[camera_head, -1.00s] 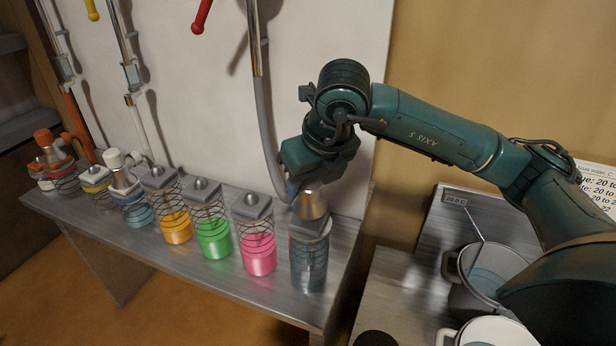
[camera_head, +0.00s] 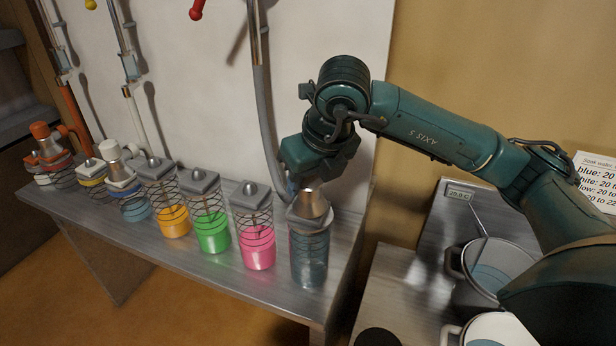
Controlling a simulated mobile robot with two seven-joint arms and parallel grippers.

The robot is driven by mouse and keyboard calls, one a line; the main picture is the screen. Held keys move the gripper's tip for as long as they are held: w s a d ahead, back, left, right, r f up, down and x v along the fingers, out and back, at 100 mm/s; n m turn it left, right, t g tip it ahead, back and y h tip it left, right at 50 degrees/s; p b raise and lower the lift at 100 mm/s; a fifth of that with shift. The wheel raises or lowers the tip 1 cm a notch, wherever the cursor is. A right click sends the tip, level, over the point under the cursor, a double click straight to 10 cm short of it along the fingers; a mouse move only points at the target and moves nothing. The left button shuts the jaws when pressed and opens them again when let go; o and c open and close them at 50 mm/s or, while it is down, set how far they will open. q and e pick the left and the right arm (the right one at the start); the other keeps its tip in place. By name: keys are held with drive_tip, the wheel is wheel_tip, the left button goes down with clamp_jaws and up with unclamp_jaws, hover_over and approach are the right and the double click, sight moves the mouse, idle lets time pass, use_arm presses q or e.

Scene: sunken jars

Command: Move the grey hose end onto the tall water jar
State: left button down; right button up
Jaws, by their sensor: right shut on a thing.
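The tall water jar (camera_head: 309,262) is the rightmost jar on the metal bench and holds blue-grey water. The grey hose end (camera_head: 312,204) has a silver metal cone. It sits upright over the jar's mouth, its lower rim at the jar's top; I cannot tell whether it is fully seated. My right gripper (camera_head: 303,181) is shut on the hose end from behind and above; its fingers are mostly hidden. The grey hose (camera_head: 268,130) runs up the wall behind it. My left gripper is not in view.
Lidded jars with pink (camera_head: 257,252), green (camera_head: 213,236) and orange (camera_head: 174,221) liquid stand in a row to the left. White (camera_head: 110,150) and orange (camera_head: 42,132) hose ends sit on jars farther left. A pot (camera_head: 468,292) with water stands at the right.

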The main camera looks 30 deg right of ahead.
drive_tip(key=shift+r, duration=0.1)
drive_tip(key=o, duration=1.7)
drive_tip(key=shift+o, duration=0.2)
wheel_tip(320, 180, up, 6)
drive_tip(key=p, duration=0.4)
